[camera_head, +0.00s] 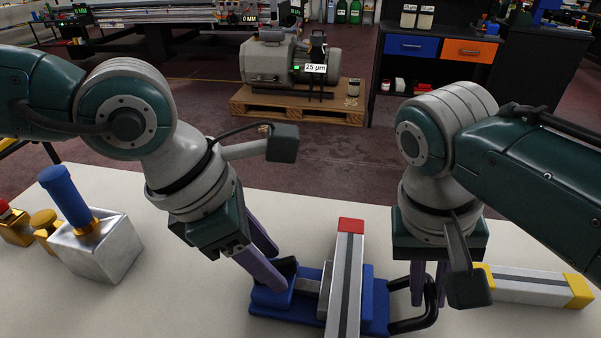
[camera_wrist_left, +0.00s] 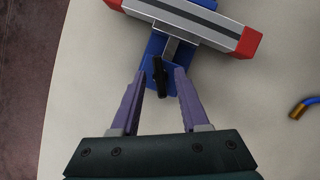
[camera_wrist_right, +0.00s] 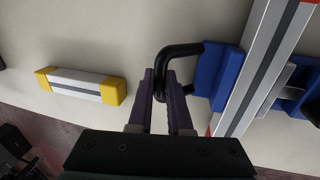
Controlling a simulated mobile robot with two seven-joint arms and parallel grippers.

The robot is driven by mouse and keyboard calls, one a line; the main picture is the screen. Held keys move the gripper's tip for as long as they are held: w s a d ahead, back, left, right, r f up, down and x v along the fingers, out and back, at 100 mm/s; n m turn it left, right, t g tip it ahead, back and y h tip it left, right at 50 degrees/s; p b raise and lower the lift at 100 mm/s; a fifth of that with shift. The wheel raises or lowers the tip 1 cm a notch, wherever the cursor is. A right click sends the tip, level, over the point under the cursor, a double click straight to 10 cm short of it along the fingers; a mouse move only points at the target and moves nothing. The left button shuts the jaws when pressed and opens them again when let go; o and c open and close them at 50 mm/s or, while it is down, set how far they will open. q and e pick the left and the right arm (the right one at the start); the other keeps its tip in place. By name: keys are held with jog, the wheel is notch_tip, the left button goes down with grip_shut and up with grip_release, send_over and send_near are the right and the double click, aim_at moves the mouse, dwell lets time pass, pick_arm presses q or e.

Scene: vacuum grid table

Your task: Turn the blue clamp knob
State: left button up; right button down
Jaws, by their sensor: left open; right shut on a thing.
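The blue clamp (camera_head: 374,312) lies on the pale table and holds a silver bar with red ends (camera_head: 351,262) across it. Its black knob (camera_wrist_left: 159,76) sits at the clamp's left end; the knob is partly hidden in the head view (camera_head: 287,267). My left gripper (camera_head: 277,271) is open, with its purple fingers on either side of the knob in the left wrist view (camera_wrist_left: 160,71). My right gripper (camera_head: 429,299) is shut on the clamp's black loop handle (camera_head: 411,325) at the right end; this grip also shows in the right wrist view (camera_wrist_right: 160,76).
A silver bar with yellow ends (camera_head: 530,287) lies right of my right gripper. A metal block with a blue handle (camera_head: 100,250) and brass parts (camera_head: 44,222) stand at the left. A grey pump (camera_head: 290,65) stands on a pallet beyond the table.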

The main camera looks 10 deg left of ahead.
pick_arm(q)
grip_shut()
dwell(0.4)
